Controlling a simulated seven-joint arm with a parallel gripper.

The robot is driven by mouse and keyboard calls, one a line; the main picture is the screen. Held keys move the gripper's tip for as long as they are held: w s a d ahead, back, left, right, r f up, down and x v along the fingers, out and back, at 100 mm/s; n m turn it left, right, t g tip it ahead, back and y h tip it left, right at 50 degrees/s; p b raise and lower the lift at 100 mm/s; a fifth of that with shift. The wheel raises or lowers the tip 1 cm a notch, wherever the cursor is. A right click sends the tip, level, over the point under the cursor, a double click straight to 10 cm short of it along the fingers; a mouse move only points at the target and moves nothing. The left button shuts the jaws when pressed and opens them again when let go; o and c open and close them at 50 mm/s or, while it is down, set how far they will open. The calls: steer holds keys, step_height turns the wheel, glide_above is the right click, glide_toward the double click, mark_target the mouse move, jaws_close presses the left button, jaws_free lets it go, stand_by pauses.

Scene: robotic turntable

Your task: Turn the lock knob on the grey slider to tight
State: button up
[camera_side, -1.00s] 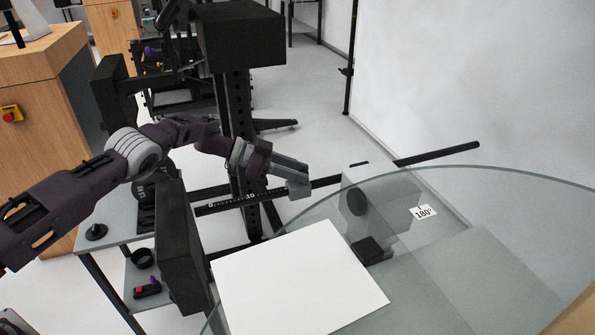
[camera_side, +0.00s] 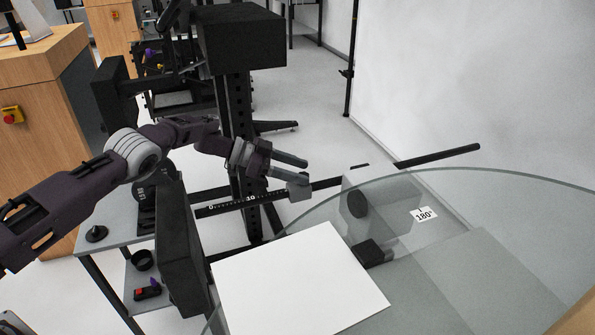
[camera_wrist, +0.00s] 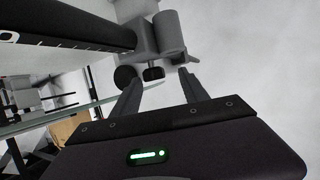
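The grey slider (camera_side: 299,190) sits on the black marked rail (camera_side: 240,203) in the side view. In the wrist view the slider (camera_wrist: 160,35) is a grey block with a rounded part at the top centre. A small dark knob (camera_wrist: 152,73) shows at its lower side, between my fingertips in the picture. My gripper (camera_side: 303,170) is at the slider, its two fingers spread. In the wrist view my gripper (camera_wrist: 160,77) is open, with a gap on both sides of the knob. Contact with the knob cannot be told. The knob's setting cannot be read.
A glass disc (camera_side: 480,205) with a 180° label (camera_side: 424,214) lies to the right. A white sheet (camera_side: 300,280) is in front. A black panel (camera_side: 180,245) stands left of it, and a black post (camera_side: 238,130) rises behind the arm.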

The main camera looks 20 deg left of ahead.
steer(key=v, duration=0.7)
steer(key=shift+a, duration=0.1)
